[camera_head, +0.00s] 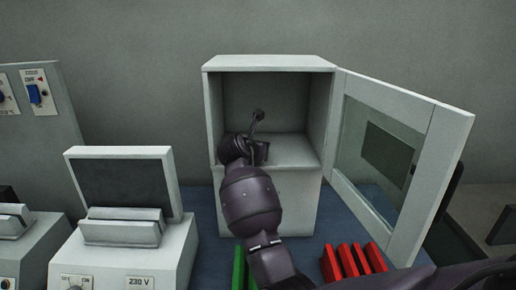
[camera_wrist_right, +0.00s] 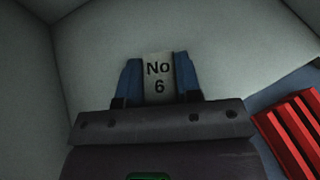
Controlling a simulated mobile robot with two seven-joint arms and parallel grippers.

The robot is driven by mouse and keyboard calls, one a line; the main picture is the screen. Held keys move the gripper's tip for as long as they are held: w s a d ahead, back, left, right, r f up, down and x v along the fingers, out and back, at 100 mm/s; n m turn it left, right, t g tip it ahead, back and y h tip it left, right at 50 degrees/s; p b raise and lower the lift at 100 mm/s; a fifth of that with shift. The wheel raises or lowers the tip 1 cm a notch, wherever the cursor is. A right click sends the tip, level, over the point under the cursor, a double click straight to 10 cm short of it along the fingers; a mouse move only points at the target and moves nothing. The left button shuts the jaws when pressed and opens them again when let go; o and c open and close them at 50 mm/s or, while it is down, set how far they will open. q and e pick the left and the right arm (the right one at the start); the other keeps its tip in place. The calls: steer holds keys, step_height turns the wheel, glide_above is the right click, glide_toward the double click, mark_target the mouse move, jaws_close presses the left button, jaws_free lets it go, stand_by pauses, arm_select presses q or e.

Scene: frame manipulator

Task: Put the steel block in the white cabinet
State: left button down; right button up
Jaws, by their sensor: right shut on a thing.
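The white cabinet (camera_head: 268,62) stands in the middle of the head view. Its glass-panelled door (camera_head: 455,165) is swung open to the right, and its upper compartment is open to the front. My right gripper (camera_wrist_right: 158,78) reaches into this compartment, just above the shelf floor. Its blue fingers are shut on a light grey block marked "No 6" (camera_wrist_right: 158,66), which looks like the steel block. In the head view the block is hidden behind my arm and wrist. I cannot tell whether the block touches the compartment floor. My left gripper is not in view.
Red blocks (camera_head: 348,262) and a green one (camera_head: 239,268) stand in front of the cabinet. They are close to my right arm. A white device marked 230 V (camera_head: 140,255) with a dark panel is on the left. The compartment holds nothing else visible.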

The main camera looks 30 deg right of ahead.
steer(key=shift+f, duration=0.15)
steer(key=o, duration=1)
steer(key=shift+s+a+r, duration=0.1)
steer(key=shift+r, duration=0.1)
steer(key=b+v, duration=0.1)
steer(key=v, duration=1)
steer(key=shift+s+a, duration=0.25)
steer(key=shift+a, duration=0.05)
steer(key=shift+a, duration=0.1)
